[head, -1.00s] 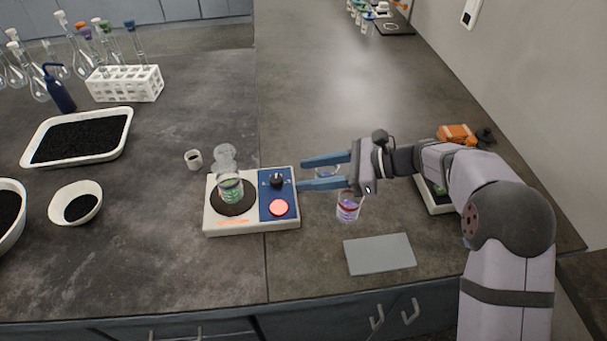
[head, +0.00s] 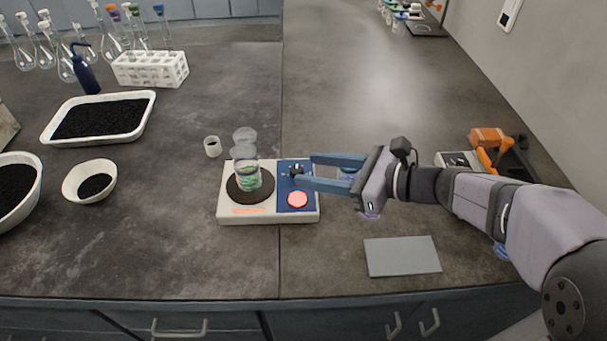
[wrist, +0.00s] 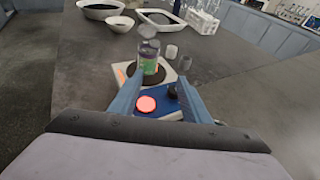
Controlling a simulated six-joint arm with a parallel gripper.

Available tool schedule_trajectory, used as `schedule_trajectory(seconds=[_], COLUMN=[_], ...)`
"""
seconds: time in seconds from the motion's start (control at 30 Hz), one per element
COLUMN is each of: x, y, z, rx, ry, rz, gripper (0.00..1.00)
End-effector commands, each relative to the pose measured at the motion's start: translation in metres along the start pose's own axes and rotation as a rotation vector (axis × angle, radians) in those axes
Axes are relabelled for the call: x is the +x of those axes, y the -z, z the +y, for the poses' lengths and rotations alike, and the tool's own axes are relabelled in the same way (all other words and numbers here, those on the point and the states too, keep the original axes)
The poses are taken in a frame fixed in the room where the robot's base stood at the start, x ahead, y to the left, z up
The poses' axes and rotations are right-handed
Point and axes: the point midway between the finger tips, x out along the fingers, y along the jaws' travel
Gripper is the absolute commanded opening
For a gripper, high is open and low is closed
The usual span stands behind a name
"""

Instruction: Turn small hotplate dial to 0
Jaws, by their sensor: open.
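The small hotplate (head: 232,208) is a white box with a dark round plate at left and a blue control panel at right. On the panel is a dark dial (head: 296,171) towards the back and a red round button (head: 297,199) in front. A beaker with green contents (head: 248,177) stands on the plate. My gripper (head: 305,172) is open and comes from the right, its blue fingers above or beside the panel around the dial. In the wrist view the dial (wrist: 173,91) shows close to the right finger. Contact and the dial's setting cannot be told.
A grey flat pad (head: 402,256) lies at front right. A small white cup (head: 212,146) stands behind the hotplate. A white bowl (head: 89,182) and a tray of black grains (head: 98,117) stand at left.

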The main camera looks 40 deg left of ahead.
Motion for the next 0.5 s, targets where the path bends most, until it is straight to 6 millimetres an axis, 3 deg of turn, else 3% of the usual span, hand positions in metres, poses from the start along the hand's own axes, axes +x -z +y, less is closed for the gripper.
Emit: schedule_trajectory(seconds=[0.1, 0.23, 0.5], x=[0.0, -0.002, 0.004], y=[0.032, 0.037, 0.039], z=[-0.009, -0.024, -0.027], rx=[0.087, 0.075, 0.061], ry=[0.095, 0.153, 0.155], rz=[0.039, 0.064, 0.071], gripper=[0.43, 0.43, 0.43])
